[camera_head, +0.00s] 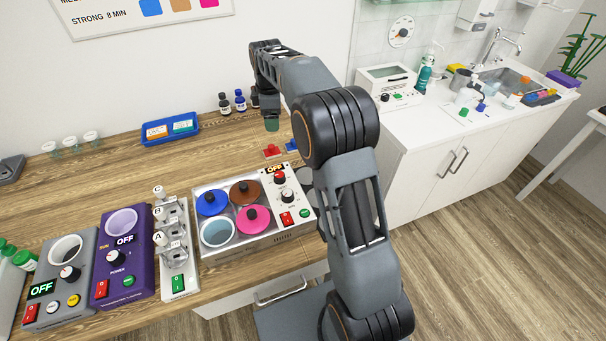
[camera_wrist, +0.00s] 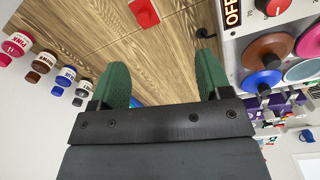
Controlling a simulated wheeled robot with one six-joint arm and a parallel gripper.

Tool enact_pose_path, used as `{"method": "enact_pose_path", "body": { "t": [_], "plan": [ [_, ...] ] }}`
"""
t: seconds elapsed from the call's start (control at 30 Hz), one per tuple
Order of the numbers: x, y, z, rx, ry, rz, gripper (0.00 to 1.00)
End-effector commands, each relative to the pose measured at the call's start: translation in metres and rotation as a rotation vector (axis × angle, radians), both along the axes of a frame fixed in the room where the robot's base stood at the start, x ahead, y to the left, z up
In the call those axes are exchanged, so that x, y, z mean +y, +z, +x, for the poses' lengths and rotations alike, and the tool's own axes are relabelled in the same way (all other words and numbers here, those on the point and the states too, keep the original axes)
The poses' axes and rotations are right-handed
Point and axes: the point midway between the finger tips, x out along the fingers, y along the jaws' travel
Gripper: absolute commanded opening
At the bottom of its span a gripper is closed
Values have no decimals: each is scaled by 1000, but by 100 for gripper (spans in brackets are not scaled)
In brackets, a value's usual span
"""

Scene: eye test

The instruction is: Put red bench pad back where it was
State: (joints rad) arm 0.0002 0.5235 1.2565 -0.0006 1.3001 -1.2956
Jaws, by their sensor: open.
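The red bench pad (camera_head: 271,150) is a small red piece lying flat on the wooden bench, behind the heated box. A blue pad (camera_head: 292,146) lies just right of the red one, and a sliver of blue shows beside the left finger in the wrist view.
The box (camera_head: 286,233) with several coloured lids stands in front of the pads. Small bottles (camera_head: 240,101) and a blue tray (camera_head: 171,129) are at the back. The purple device (camera_head: 121,255) stands at the front left. Bare wood lies left of the pads.

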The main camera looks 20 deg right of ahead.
Motion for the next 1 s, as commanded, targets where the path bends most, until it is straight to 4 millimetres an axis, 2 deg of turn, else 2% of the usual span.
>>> {"method": "enact_pose_path", "body": {
  "t": [0.03, 0.1, 0.27, 0.4, 0.6, 0.8, 1.0],
  "plan": [
    [0, 16, -21, -25, -85, 6, 71],
    [1, 31, -50, -57, -220, 19, 71],
    [1, 48, -121, -125, -530, 66, 71],
    [2, 46, -182, -177, -782, 121, 71],
    [2, 25, -248, -225, -1061, 199, 71],
    [2, 6, -283, -245, -1218, 249, 71],
    [1, -1, -292, -251, -1267, 266, 71]
  ]
}}
